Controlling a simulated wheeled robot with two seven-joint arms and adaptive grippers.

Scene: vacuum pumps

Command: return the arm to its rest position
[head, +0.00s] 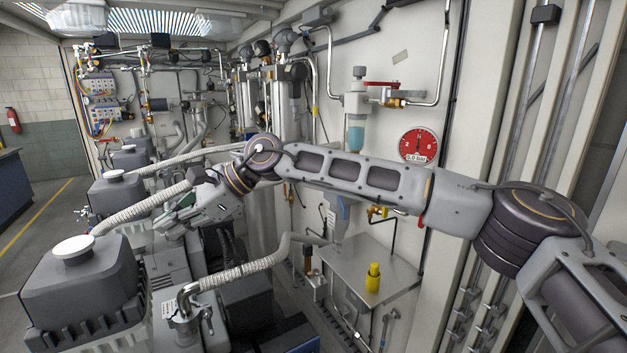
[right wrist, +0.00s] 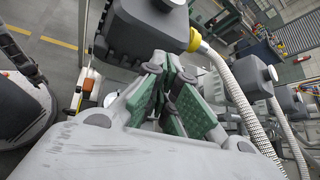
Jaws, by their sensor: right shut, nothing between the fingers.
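My right arm (head: 350,176) reaches in from the right edge and stretches across the head view to the left. It bends at a dark round joint near the middle. My right gripper (head: 172,222) is at its end, among the vacuum pumps and just above or in front of a ribbed hose; the exact gap cannot be told. In the right wrist view the green-padded fingers of the gripper (right wrist: 168,92) are together with nothing held. A dark grey pump housing (right wrist: 148,30) shows just beyond the fingertips. My left gripper is not in view.
Grey pumps with white-capped housings (head: 85,285) stand in a row on the left, joined by ribbed hoses (head: 240,275). A red gauge (head: 418,145) and a blue-bowled filter (head: 356,135) are on the wall behind my arm. A yellow bottle (head: 373,279) stands on a metal shelf (head: 395,262).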

